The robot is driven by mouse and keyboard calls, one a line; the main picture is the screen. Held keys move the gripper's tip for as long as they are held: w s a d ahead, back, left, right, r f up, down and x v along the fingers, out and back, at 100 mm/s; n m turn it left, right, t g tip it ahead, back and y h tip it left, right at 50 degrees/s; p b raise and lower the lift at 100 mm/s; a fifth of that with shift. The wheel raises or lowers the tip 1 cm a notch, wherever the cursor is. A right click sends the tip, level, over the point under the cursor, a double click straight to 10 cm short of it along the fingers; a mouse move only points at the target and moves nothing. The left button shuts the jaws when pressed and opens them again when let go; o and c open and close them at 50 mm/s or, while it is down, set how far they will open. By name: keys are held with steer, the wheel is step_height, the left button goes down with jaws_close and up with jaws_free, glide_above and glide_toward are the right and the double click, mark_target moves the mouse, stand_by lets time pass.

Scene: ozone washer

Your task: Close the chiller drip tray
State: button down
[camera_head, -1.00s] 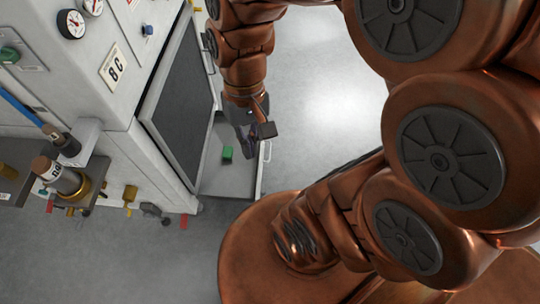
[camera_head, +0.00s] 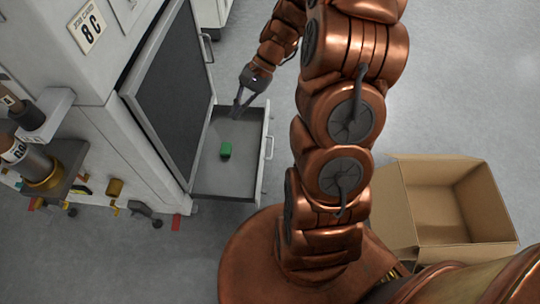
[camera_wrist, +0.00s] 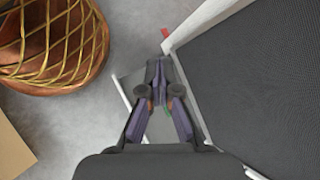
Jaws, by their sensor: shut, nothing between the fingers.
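The drip tray (camera_head: 212,186) is a grey drawer pulled out at the bottom of the white cabinet. It has a pale handle (camera_head: 268,148) on its outer front. A small green block (camera_head: 226,150) lies inside it. My gripper (camera_head: 237,114) is shut and empty, above the tray's far end in the head view; whether it touches the tray cannot be told. In the wrist view the shut fingers (camera_wrist: 158,68) point over the tray (camera_wrist: 124,92), hiding much of it and nearly all of the green block (camera_wrist: 168,110).
A dark-panelled door (camera_head: 180,90) with a side handle (camera_head: 208,47) stands above the tray. An open cardboard box (camera_head: 405,200) is on the floor at right. Fittings and a valve (camera_head: 115,188) project from the cabinet's lower left. Grey floor right of the tray is clear.

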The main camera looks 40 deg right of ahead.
steer(key=w+d+f+m+t+y+b, duration=0.15)
steer(key=d+f+m+b, duration=0.25)
steer(key=d+f, duration=0.5)
steer(key=w+d+f+m+t+b, duration=0.3)
steer(key=d+f+m+b, duration=0.15)
steer(key=f, duration=0.75)
steer(key=s+d+f+m+t+h+b, duration=0.1)
steer(key=s+d+f+m+t+b, duration=0.15)
steer(key=d+f, duration=0.55)
steer(key=s+d+f+m+t+b, duration=0.2)
steer(key=s+d+f+m, duration=0.15)
steer(key=f, duration=0.85)
steer(key=shift+w+r+b+x, duration=0.2)
steer(key=shift+b+x, duration=0.55)
steer(key=shift+x, duration=1.5)
steer(key=shift+w+r+b+x, duration=0.2)
steer(key=shift+b+x, duration=0.5)
steer(key=shift+x, duration=1.55)
steer(key=shift+w+r+b+x, duration=0.2)
steer(key=shift+b+x, duration=0.55)
steer(key=shift+x, duration=1.5)
steer(key=shift+w, duration=0.1)
